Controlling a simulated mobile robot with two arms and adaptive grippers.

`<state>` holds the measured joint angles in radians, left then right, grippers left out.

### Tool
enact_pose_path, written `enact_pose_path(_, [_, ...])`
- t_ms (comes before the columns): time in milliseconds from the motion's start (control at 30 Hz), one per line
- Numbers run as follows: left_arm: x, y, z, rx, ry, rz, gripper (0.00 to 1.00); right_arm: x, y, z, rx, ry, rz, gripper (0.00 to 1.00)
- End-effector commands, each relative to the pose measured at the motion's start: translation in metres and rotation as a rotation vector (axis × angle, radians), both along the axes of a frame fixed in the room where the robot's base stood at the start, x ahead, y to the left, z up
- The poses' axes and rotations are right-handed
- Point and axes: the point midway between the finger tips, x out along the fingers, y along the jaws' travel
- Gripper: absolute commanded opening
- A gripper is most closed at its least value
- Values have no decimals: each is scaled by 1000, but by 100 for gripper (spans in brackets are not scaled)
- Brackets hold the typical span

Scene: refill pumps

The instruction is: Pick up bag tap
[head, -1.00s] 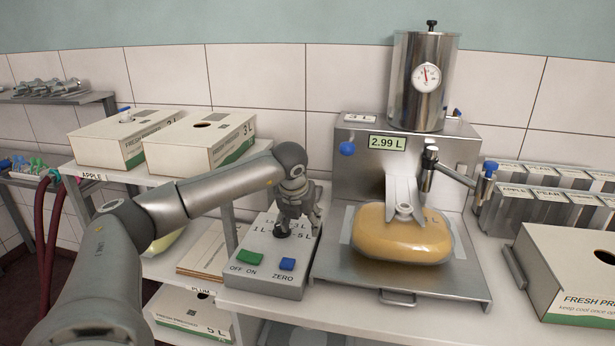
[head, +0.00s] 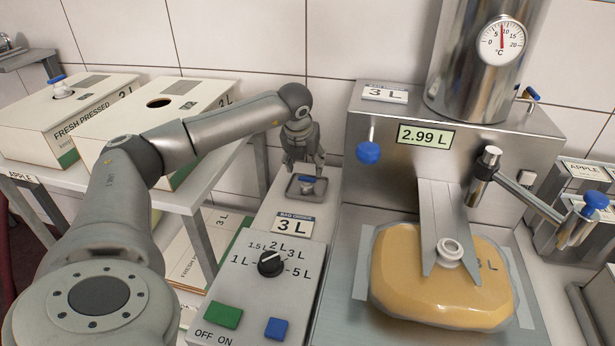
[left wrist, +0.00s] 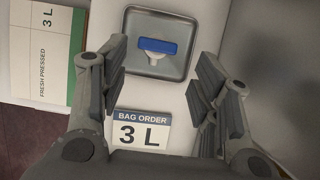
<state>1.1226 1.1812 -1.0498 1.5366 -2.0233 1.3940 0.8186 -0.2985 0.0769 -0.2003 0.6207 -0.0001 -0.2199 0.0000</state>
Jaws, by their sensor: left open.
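The bag tap (head: 308,181), a small white piece with a blue bar on top, lies in a shallow grey square tray (head: 293,188) behind the dial box. In the left wrist view the tap (left wrist: 156,47) sits in the middle of the tray (left wrist: 181,72), between and beyond my fingers. My left gripper (head: 303,160) is open and empty, pointing down just above the tray; its fingers also show in the left wrist view (left wrist: 160,80), spread to either side. My right gripper is not in view.
A "BAG ORDER 3 L" card (head: 292,223) stands in front of the tray. The dial box (head: 262,290) is nearer. To the right, the steel filler (head: 400,105) holds a filled orange bag (head: 420,285). Cartons (head: 190,110) stand on the left shelf.

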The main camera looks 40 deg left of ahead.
Motion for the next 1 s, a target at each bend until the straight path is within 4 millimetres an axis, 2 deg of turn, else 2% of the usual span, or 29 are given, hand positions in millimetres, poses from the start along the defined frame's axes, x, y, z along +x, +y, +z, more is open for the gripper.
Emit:
enact_pose_path(200, [10,6,-28,1,2,0,57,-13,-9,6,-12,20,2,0])
enact_pose_path(367, [13,8,-37,1,2,1,57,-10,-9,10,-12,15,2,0])
enact_pose_path(533, [19,13,-59,1,4,1,57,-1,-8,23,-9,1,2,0])
enact_pose_path(700, [25,17,-77,1,2,1,57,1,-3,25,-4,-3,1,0])
enact_pose_path(1000, [27,18,-82,1,-1,1,57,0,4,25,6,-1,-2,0])
